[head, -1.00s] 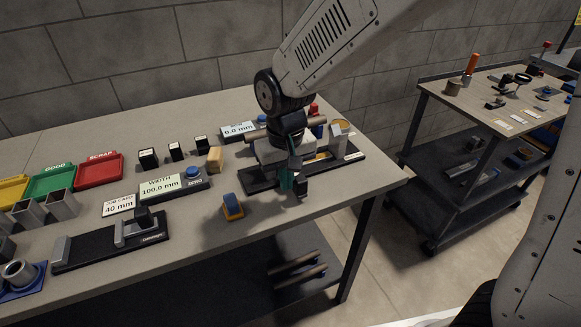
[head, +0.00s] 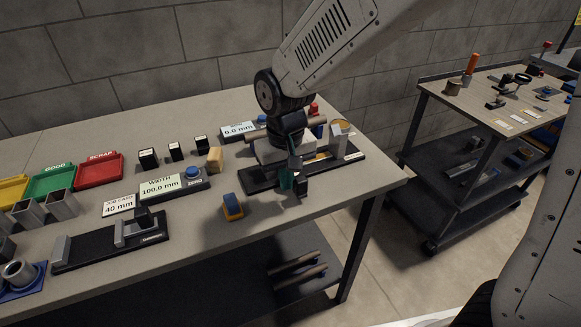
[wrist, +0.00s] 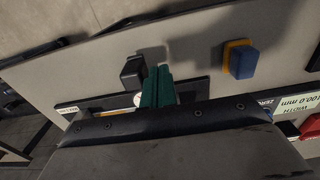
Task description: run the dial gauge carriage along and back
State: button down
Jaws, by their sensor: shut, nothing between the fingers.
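My gripper (head: 287,180) has green fingers, closed together with nothing between them, low over the front edge of a black base plate (head: 254,180). In the wrist view the fingers (wrist: 158,88) point toward the bench. A small black block (wrist: 133,72) is close beside them; in the head view this block (head: 300,184) is just right of the fingers. A round white face (wrist: 138,99), perhaps the dial, shows partly behind the fingers. I cannot tell whether the fingers touch the block. My wrist hides much of the fixture. A display (head: 238,130) behind reads 0.0 mm.
A blue and yellow block (head: 232,207) lies on the bench left of my gripper. A width display (head: 167,186) reads 100.0 mm. Red, green and yellow trays stand far left. The bench front right of that block is clear. A cart (head: 482,110) stands right.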

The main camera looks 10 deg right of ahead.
jog(key=shift+d, duration=0.15)
dwell(0.5)
jog(key=shift+w+d, duration=0.6)
jog(key=shift+d, duration=1.45)
jog(key=shift+w+d, duration=0.65)
jog(key=shift+d, duration=1.4)
jog(key=shift+w+d, duration=0.6)
jog(key=shift+d, duration=1.45)
jog(key=shift+a, duration=0.15)
jog(key=shift+s+a, duration=0.2)
jog(key=shift+a, duration=0.35)
notch_tip(320, 180, up, 8)
jog(key=s+d+r+m, duration=0.1)
jog(key=s+d, duration=0.3)
jog(key=s, duration=0.7)
jog(key=s+d+r+m+t, duration=0.1)
jog(key=s+d+r, duration=0.3)
jog(key=s, duration=0.7)
jog(key=shift+s+d+r+m, duration=0.4)
jog(key=shift+d+m, duration=0.2)
jog(key=shift+d, duration=0.2)
